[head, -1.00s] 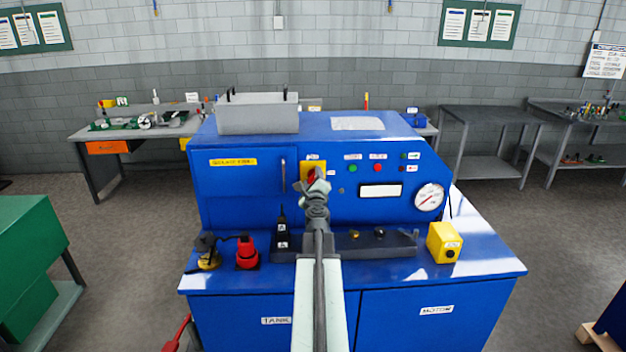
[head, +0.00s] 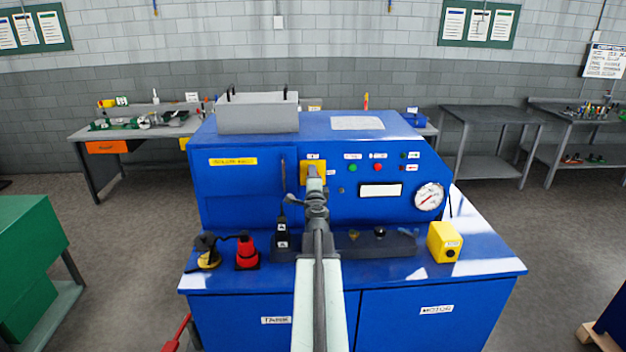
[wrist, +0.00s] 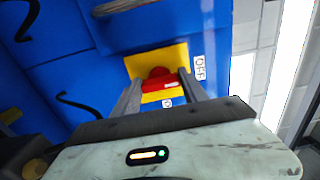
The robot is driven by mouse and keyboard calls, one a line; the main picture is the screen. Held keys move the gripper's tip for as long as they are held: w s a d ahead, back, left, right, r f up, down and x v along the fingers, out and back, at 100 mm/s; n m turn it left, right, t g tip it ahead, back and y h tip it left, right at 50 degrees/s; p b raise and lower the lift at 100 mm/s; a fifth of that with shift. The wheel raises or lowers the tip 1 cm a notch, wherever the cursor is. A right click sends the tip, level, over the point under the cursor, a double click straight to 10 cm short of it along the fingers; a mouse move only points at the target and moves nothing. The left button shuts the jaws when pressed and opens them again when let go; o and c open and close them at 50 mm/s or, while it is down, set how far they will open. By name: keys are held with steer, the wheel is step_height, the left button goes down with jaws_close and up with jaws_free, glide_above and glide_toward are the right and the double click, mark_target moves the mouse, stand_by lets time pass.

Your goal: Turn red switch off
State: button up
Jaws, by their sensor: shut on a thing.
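The red switch (wrist: 155,78) sits on a yellow plate (wrist: 138,64) on the blue machine's front. In the wrist view it lies between the two fingers of my gripper (wrist: 158,85), which is shut on it. A white OFF label (wrist: 198,69) is beside the plate's right edge in that view. Another small label lies near the plate's lower edge. In the head view, my gripper (head: 314,180) covers the switch.
The blue machine (head: 240,185) also carries green and red buttons, a white display (head: 380,191) and a round gauge (head: 429,197). A red plug-like part (head: 246,252) and a yellow box (head: 444,242) stand on its front ledge. A grey bin (head: 257,115) sits on top.

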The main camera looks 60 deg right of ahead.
steer(key=shift+a, duration=0.1)
stand_by(0.3)
steer(key=o, duration=1.4)
steer(key=shift+w, duration=0.1)
